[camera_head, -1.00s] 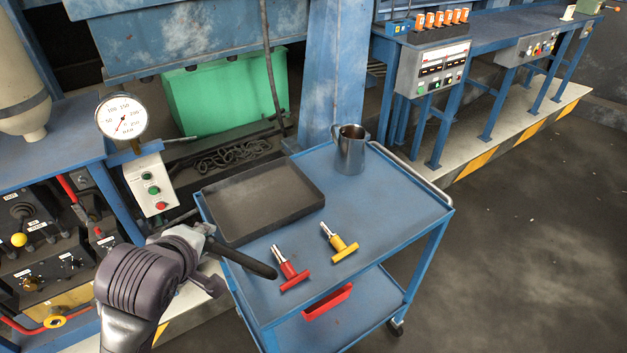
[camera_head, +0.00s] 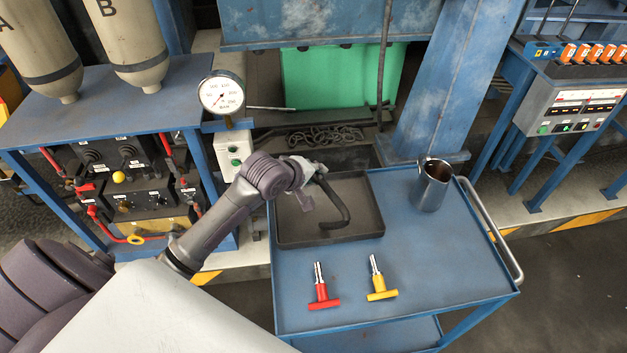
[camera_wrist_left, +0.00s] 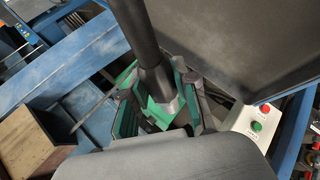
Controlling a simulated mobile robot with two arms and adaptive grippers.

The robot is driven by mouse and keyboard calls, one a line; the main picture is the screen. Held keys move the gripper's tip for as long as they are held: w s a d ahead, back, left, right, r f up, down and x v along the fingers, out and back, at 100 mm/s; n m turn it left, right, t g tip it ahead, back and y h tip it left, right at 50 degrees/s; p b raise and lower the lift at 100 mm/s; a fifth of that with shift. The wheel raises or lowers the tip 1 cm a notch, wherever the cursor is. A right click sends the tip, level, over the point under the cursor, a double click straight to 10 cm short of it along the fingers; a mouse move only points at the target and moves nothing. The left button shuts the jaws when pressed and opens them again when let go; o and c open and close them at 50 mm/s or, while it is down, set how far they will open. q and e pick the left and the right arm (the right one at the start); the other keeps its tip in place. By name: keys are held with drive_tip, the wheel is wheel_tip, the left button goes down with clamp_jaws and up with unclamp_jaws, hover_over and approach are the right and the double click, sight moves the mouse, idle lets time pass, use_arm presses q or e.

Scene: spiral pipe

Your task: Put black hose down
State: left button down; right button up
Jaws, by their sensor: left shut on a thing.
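The black hose (camera_head: 335,208) is a bent dark tube with a hooked lower end. In the head view it is over the dark tray (camera_head: 378,215) on the blue cart; I cannot tell whether it touches the tray floor. My left gripper (camera_head: 314,172) is shut on its upper end, above the tray's back left part. In the left wrist view the hose (camera_wrist_left: 140,35) runs up from the gripper (camera_wrist_left: 158,105), with the dark tray surface (camera_wrist_left: 225,40) beside it. My right gripper is not in view.
On the cart (camera_head: 440,270), a red-handled tool (camera_head: 322,290) and a yellow-handled tool (camera_head: 378,282) lie in front of the tray. A metal jug (camera_head: 432,186) stands to its right. A pressure gauge (camera_head: 221,94) and a button box (camera_head: 233,150) are left of the tray.

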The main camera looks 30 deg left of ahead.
use_arm(q)
drive_tip(key=w+a+f, duration=0.2)
drive_tip(key=shift+w+a, duration=0.15)
drive_tip(key=shift+w, duration=0.2)
drive_tip(key=shift+f, duration=0.3)
wheel_tip(320, 180, down, 3)
drive_tip(key=shift+f, duration=0.3)
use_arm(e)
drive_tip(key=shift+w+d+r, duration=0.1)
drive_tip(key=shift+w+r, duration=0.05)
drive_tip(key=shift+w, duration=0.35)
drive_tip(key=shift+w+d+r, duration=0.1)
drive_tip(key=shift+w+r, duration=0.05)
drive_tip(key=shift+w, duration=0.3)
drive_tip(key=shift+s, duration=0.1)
use_arm(q)
drive_tip(key=shift+f, duration=0.55)
drive_tip(key=c, duration=0.9)
unclamp_jaws()
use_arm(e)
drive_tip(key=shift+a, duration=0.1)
